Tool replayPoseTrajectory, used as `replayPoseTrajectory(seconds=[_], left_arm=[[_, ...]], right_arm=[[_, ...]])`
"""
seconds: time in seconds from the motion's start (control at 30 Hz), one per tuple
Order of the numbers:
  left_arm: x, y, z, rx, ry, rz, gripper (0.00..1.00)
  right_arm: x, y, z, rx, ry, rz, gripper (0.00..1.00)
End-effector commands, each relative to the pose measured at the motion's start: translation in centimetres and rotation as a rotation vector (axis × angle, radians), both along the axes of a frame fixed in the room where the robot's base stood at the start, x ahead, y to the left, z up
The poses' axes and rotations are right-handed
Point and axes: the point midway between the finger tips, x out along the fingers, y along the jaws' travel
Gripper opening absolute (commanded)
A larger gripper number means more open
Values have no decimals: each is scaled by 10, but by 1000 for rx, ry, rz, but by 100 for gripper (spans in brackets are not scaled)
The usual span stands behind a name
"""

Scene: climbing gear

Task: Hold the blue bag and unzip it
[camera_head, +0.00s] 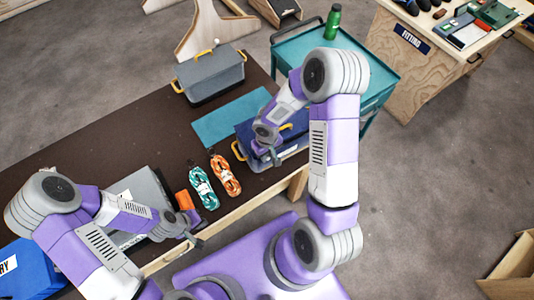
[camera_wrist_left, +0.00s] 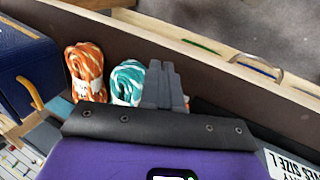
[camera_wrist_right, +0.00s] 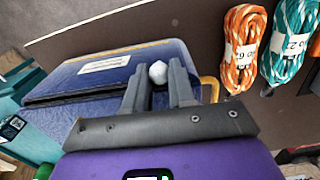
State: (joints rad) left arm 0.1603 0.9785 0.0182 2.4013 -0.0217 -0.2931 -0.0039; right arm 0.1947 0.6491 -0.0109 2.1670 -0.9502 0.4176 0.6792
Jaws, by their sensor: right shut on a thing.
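The blue bag (camera_head: 295,146) with yellow handles lies on the brown table's right end. It also shows in the right wrist view (camera_wrist_right: 110,78), with a white label and a dark strip along its top. My right gripper (camera_head: 274,160) is at the bag, shut on a small white round knob (camera_wrist_right: 158,72) between its fingers. The knob looks like the zip pull, but its attachment is hidden. My left gripper (camera_head: 197,240) is at the table's front edge, away from the bag. Its fingers (camera_wrist_left: 163,68) are together and empty in the left wrist view.
A teal and white rope (camera_head: 202,188) and an orange rope (camera_head: 225,176) lie between my grippers. A teal mat (camera_head: 215,126) and a grey bag (camera_head: 208,75) are behind them. A teal cart (camera_head: 385,75) with a green bottle (camera_head: 333,22) stands beyond the table.

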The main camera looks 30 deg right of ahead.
Motion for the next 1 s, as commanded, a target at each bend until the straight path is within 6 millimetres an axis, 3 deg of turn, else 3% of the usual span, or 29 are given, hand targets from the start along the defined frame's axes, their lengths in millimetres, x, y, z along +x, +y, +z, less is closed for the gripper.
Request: replayPoseTrajectory(seconds=[0.27, 0.5, 0.63, 0.8, 1.0], left_arm=[[109, -75, 15, 18, -206, -343, 0], [179, -162, 57, 55, -379, -630, 0], [202, -212, 88, 82, -467, -768, 0], [217, -262, 123, 115, -556, -897, 0], [221, -292, 146, 135, -606, -970, 0]], right_arm=[[0, 0, 0, 0, -1, 0, 0], [1, 0, 0, 0, -2, 0, 0], [1, 0, 0, 0, -2, 0, 0], [1, 0, 0, 0, -2, 0, 0], [1, 0, 0, 0, -2, 0, 0]])
